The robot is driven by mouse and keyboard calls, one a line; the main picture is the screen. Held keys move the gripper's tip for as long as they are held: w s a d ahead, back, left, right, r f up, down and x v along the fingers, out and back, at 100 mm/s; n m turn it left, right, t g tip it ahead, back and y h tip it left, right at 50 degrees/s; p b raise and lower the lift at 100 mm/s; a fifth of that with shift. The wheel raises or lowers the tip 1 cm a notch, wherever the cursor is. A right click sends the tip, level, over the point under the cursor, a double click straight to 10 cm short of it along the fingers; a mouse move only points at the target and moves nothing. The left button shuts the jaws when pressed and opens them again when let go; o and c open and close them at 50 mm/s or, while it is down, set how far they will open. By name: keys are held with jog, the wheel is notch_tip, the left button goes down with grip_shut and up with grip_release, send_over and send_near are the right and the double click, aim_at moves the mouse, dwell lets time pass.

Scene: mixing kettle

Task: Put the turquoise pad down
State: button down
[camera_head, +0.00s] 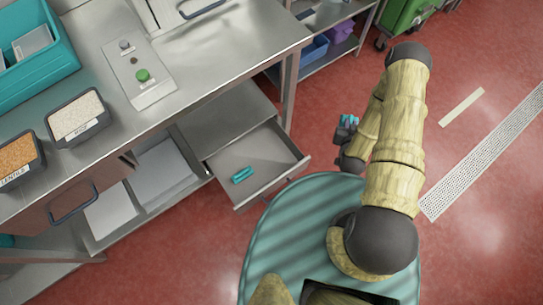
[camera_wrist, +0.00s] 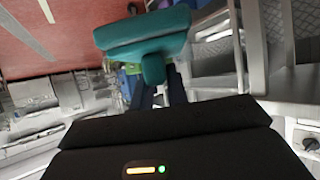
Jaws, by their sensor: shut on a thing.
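My gripper (camera_head: 346,128) is shut on a turquoise pad (camera_head: 349,119), out over the red floor to the right of the open drawer. In the wrist view the pad (camera_wrist: 145,32) has a wide flat head and a short stem. The stem sits between the dark fingers (camera_wrist: 160,92). The pad is held in the air, apart from any surface. A second small turquoise piece (camera_head: 242,175) lies in the open drawer (camera_head: 275,152).
A steel counter (camera_head: 190,75) carries a panel with a green button (camera_head: 142,75), two ingredient bins (camera_head: 77,117) and a turquoise crate (camera_head: 62,58). The drawer juts out below it. Most of the drawer floor is bare. A green wheeled bin (camera_head: 405,15) stands at the back.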

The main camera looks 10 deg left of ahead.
jog(key=w+a+f+h+b, duration=0.15)
jog(key=a+f+b, duration=0.25)
jog(key=f+b, duration=0.4)
jog(key=w+a+f+m+b, duration=0.1)
jog(key=w+a+f+b, duration=0.25)
jog(key=f+b, duration=0.45)
jog(key=w+a+f+b, duration=0.1)
jog(key=a+f+b, duration=0.4)
jog(key=b, duration=0.6)
jog(key=s+a+f+m+h+b, duration=0.1)
jog(key=s+a+f+b, duration=0.2)
jog(key=a+f+b, duration=0.5)
jog(key=s+a+f+m+h+b, duration=0.1)
jog(key=s+a+f+b, duration=0.2)
jog(key=a+f+b, duration=0.5)
notch_tip(320, 180, down, 3)
jog(key=b, duration=0.8)
jog(key=shift+a+f+m+g+b, duration=0.2)
jog(key=shift+m+g+b, duration=0.1)
jog(key=shift+b, duration=0.1)
notch_tip(320, 180, down, 6)
jog(key=b, duration=0.4)
jog(key=shift+f, duration=0.1)
